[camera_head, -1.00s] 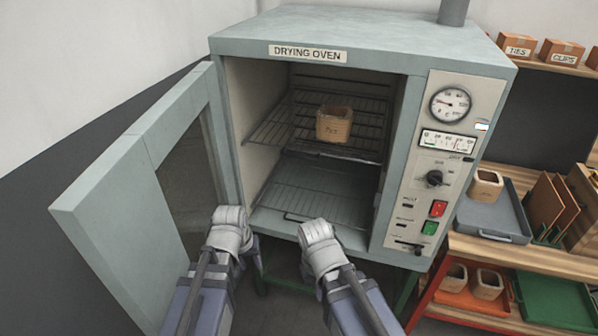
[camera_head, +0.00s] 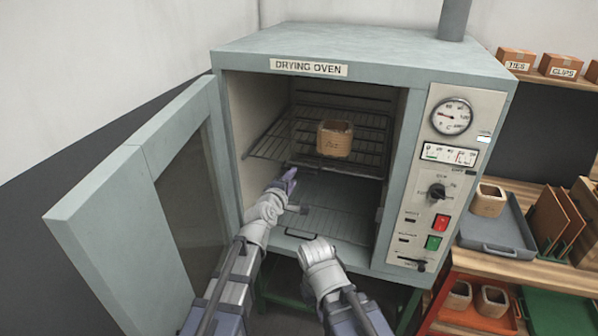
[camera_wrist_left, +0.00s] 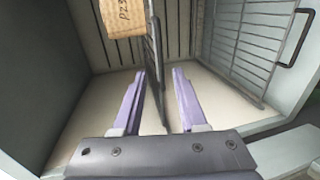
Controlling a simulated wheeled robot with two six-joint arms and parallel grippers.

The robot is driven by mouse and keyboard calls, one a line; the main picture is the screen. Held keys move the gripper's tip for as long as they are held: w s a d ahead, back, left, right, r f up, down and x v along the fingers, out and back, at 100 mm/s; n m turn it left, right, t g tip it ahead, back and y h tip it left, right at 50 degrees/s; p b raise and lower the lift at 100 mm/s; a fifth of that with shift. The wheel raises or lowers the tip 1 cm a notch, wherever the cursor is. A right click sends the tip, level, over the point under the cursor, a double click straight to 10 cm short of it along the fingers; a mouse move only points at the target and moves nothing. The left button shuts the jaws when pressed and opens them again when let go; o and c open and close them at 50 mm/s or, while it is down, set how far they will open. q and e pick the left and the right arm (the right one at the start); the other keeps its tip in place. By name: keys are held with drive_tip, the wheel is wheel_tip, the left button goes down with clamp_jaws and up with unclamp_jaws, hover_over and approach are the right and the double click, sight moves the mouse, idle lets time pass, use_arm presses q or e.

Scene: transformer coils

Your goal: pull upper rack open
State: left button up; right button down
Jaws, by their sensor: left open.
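The upper rack (camera_head: 268,140) is a wire shelf inside the oven, with a tan block-shaped coil (camera_head: 335,139) standing on it. My left gripper (camera_head: 294,190) is at the oven's open front, just below the rack's front edge in the head view. In the left wrist view its two purple fingers (camera_wrist_left: 158,74) are open, with the rack's dark front bar (camera_wrist_left: 153,45) running between them. The fingers are not closed on the bar; whether either touches it cannot be told. The coil (camera_wrist_left: 122,17) shows there at the top left. My right arm's wrist is low in front of the oven; its fingers are hidden.
The oven door (camera_head: 130,190) stands open at the left. The lower rack (camera_head: 330,222) lies below, empty; its handle (camera_wrist_left: 302,22) shows in the wrist view. The control panel (camera_head: 437,180) is at the right. A grey tray (camera_head: 510,235) sits on the shelf beyond.

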sight(299, 171)
use_arm(q)
drive_tip(key=b+x, duration=0.1)
drive_tip(key=x, duration=0.7)
drive_tip(key=shift+b, duration=0.35)
drive_tip(key=shift+s, duration=0.1)
drive_tip(key=shift+c, duration=0.4)
clamp_jaws()
drive_tip(key=shift+s, duration=0.1)
idle(0.4)
